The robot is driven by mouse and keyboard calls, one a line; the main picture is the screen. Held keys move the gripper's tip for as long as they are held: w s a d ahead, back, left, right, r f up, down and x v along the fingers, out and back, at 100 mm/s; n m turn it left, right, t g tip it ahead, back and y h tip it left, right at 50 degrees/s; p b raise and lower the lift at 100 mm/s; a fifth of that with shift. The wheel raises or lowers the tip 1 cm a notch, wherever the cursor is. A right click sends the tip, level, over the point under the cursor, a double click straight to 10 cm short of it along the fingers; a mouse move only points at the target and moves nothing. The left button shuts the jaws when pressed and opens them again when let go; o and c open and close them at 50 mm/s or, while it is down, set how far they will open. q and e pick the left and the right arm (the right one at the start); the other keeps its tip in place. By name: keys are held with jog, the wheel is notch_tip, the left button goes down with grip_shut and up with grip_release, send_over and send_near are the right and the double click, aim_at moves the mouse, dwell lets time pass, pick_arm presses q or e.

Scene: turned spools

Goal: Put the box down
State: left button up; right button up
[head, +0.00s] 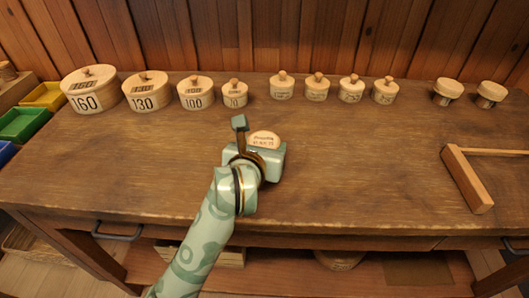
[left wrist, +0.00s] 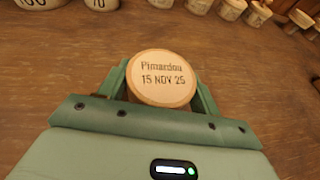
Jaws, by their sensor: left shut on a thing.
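A small round wooden box (head: 264,138) shows just beyond my left gripper (head: 260,148) over the middle of the table. In the left wrist view the box (left wrist: 162,78) has a pale lid reading "Pimardou 15 NOV 25". The gripper's two green fingers (left wrist: 162,88) are shut on its sides. The lid faces the wrist camera. The gripper hides the lower part of the box, so I cannot tell whether it touches the table. My right gripper is in neither view.
The wooden table (head: 130,165) has a back row of round boxes, including those marked 160 (head: 86,103), 130 (head: 144,104) and 100 (head: 196,102). Coloured bins (head: 24,122) stand at the left. The table's middle is clear around the gripper.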

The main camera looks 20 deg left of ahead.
pick_arm(q)
jog(key=shift+f, duration=0.75)
jog(key=shift+r, duration=0.25)
jog(key=shift+f, duration=0.25)
jog(key=o, duration=1)
jog(key=shift+c, duration=0.2)
jog(key=shift+r, duration=0.1)
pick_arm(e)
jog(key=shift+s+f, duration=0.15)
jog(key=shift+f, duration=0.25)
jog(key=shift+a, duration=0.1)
